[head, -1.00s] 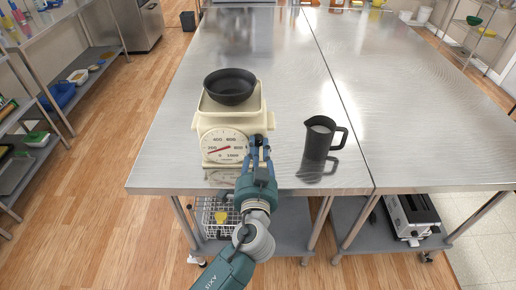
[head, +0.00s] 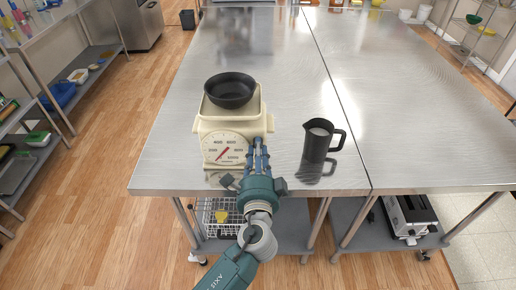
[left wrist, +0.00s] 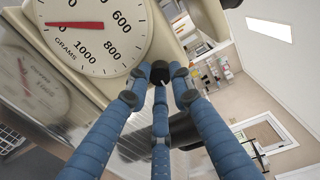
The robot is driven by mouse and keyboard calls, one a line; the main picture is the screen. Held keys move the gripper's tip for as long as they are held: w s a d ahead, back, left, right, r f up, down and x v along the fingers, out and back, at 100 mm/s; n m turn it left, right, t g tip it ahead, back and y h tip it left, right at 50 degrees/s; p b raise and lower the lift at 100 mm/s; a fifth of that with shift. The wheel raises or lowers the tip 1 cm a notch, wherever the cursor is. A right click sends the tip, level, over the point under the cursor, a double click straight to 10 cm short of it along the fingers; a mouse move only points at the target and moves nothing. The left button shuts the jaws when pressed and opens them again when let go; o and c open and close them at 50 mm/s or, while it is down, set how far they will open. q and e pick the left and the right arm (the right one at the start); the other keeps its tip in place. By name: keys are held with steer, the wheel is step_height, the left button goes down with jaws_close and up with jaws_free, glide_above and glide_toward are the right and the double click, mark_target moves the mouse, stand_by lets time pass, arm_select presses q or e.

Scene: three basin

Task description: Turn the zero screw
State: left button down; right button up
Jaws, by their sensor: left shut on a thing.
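A cream kitchen scale (head: 258,124) stands near the table's front edge. Its round white dial (head: 222,149) faces me, with a red needle slanting to the lower left; the dial also shows in the left wrist view (left wrist: 92,45). My left gripper (head: 258,144) is at the dial's right side, its blue fingers pointing away from me. In the left wrist view its fingertips (left wrist: 160,74) close around a small dark piece beside the dial, apparently the zero screw, mostly hidden by them. My right gripper is not in view.
A black bowl (head: 231,88) sits on top of the scale. A dark jug (head: 317,141) stands to the right of my left gripper. The steel table (head: 270,60) is largely clear behind them. Its front edge is just before the scale.

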arm_select(q)
steer(key=shift+f+m, duration=0.15)
steer(key=shift+m, duration=0.45)
steer(key=c, duration=1.5)
jaws_free()
steer(key=shift+a, duration=0.1)
steer(key=s, duration=1.2)
steer(key=shift+r, duration=0.3)
